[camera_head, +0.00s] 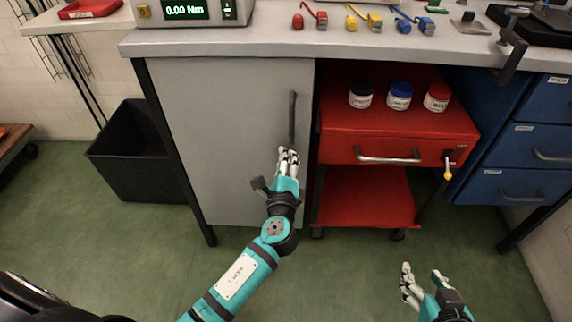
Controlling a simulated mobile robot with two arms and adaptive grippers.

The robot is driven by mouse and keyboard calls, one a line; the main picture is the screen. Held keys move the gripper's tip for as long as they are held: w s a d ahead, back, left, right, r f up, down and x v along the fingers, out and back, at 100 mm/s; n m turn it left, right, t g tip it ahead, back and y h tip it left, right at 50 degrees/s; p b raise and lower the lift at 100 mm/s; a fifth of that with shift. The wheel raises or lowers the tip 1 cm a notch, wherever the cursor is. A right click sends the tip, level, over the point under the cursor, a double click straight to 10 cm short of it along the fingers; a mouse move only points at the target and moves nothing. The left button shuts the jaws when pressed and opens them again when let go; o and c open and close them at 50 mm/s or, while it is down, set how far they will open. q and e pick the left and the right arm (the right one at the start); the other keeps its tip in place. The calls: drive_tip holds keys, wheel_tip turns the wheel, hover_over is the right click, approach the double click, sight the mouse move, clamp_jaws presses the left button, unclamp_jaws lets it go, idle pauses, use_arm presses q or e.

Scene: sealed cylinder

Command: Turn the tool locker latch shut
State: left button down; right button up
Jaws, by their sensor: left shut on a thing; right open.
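The tool locker (225,120) is a grey cabinet under the bench, and its door looks closed. A dark latch handle (292,112) stands nearly upright near the door's right edge. My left gripper (288,155) is at the lower end of this handle, shut on it. The fingers hide the handle's lower part. My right gripper (424,278) is open and empty, low at the right over the green floor, well away from the locker.
A red tool cart (395,135) with a drawer and three jars stands right of the locker. Blue drawers (535,145) are further right. A black bin (135,155) is at the left. The bench top (270,40) overhangs the locker, and floor in front is open.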

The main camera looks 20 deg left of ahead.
use_arm(q)
drive_tip(key=shift+a+f+n+b, duration=0.1)
drive_tip(key=shift+f+n+b, duration=0.15)
drive_tip(key=shift+n+b, duration=0.9)
drive_tip(key=shift+f+n+b, duration=0.2)
drive_tip(key=shift+n+b, duration=0.45)
drive_tip(key=shift+n, duration=0.9)
use_arm(e)
drive_tip(key=w+a+r+t+y, duration=0.1)
drive_tip(key=r+t+y, duration=0.1)
drive_tip(key=r+t, duration=0.3)
drive_tip(key=w+a+r+t+y, duration=0.1)
drive_tip(key=r+t, duration=0.5)
drive_tip(key=r, duration=0.6)
drive_tip(key=shift+w+a+n+y, duration=0.3)
drive_tip(key=shift+w+a+y, duration=0.15)
drive_tip(key=shift+a, duration=0.25)
use_arm(q)
drive_tip(key=c, duration=1.4)
unclamp_jaws()
drive_tip(key=shift+o, duration=0.2)
use_arm(e)
drive_tip(key=shift+w, duration=0.1)
use_arm(q)
drive_tip(key=shift+s, duration=0.15)
drive_tip(key=v, duration=1.2)
